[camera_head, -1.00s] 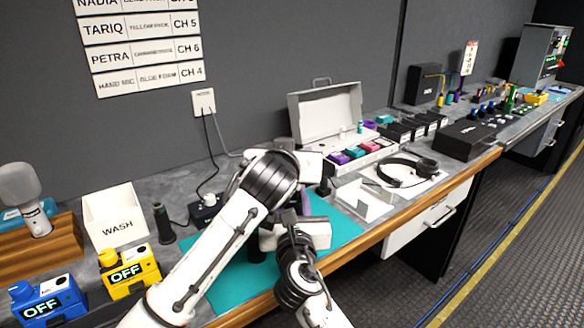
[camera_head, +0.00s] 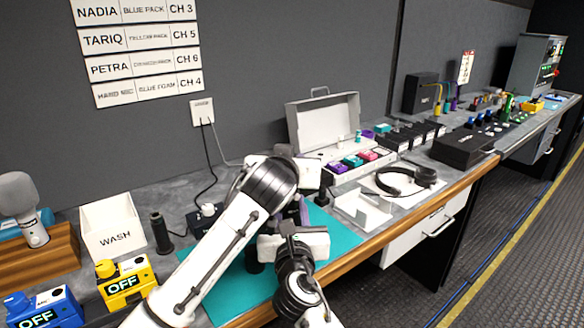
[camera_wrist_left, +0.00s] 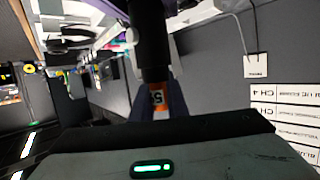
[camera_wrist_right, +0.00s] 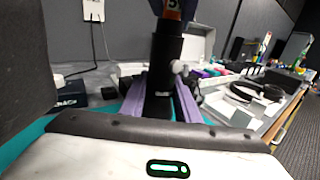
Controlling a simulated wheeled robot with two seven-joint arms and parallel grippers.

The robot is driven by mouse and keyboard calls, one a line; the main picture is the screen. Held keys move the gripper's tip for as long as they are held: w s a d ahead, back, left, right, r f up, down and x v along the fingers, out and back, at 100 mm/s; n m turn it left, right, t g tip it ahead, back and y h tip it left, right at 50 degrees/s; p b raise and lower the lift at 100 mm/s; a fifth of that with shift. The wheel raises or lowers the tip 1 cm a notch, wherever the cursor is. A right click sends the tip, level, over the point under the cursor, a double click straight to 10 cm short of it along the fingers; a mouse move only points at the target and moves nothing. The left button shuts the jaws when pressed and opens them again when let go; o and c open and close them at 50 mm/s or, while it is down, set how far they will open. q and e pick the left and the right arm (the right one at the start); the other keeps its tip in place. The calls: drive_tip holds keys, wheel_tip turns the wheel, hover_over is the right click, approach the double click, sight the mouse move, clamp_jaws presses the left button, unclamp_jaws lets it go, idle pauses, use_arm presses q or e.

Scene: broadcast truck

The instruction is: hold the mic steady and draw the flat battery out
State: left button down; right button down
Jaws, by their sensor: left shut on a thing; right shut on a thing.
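The mic is a black cylinder with an orange-and-white label. In the left wrist view my left gripper (camera_wrist_left: 157,104) is shut around the labelled part (camera_wrist_left: 157,99) of the mic, and the black body (camera_wrist_left: 152,45) extends beyond it. In the right wrist view the label (camera_wrist_right: 173,8) shows at the top edge, with the wider black body (camera_wrist_right: 167,47) below it. My right gripper (camera_wrist_right: 160,105) is shut on a narrower black lower piece (camera_wrist_right: 158,95), between purple fingers. Whether this piece is the battery, I cannot tell. My arms hide most of this in the head view.
The teal mat (camera_head: 225,283) lies beneath my arms. To the left are a WASH box (camera_head: 113,237), a dark cylinder (camera_head: 161,232), yellow (camera_head: 125,284) and blue (camera_head: 45,312) OFF packs and a grey-headed mic (camera_head: 22,205). To the right are an open case (camera_head: 322,120) and headphones (camera_head: 408,178).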

use_arm(q)
wheel_tip(320, 180, up, 10)
drive_tip(key=shift+f, duration=0.2)
use_arm(e)
drive_tip(key=c, duration=1.3)
unclamp_jaws()
drive_tip(key=shift+o, duration=0.2)
drive_tip(key=shift+s, duration=0.15)
